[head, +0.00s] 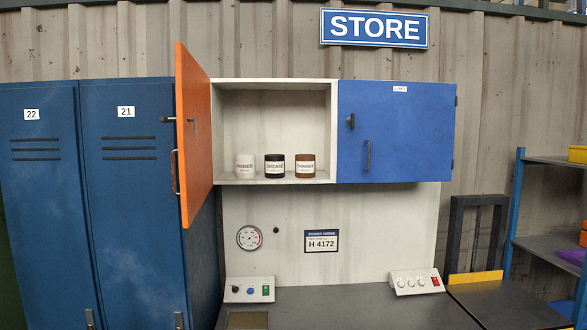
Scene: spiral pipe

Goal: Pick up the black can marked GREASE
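The black can marked GREASE (275,166) stands upright on the floor of the open wall cabinet (275,84). It is the middle one of three cans in a row. A white can (245,167) stands to its left and a brown can (305,166) to its right, with small gaps between them. The cabinet's orange door (194,130) is swung open to the left. Neither of my grippers is in the head view.
A closed blue door (396,132) covers the cabinet's right half. Blue lockers (100,200) stand at the left. Below is a dark worktop (350,308) with two control boxes (249,289) at its back. Shelves (548,245) stand at the right.

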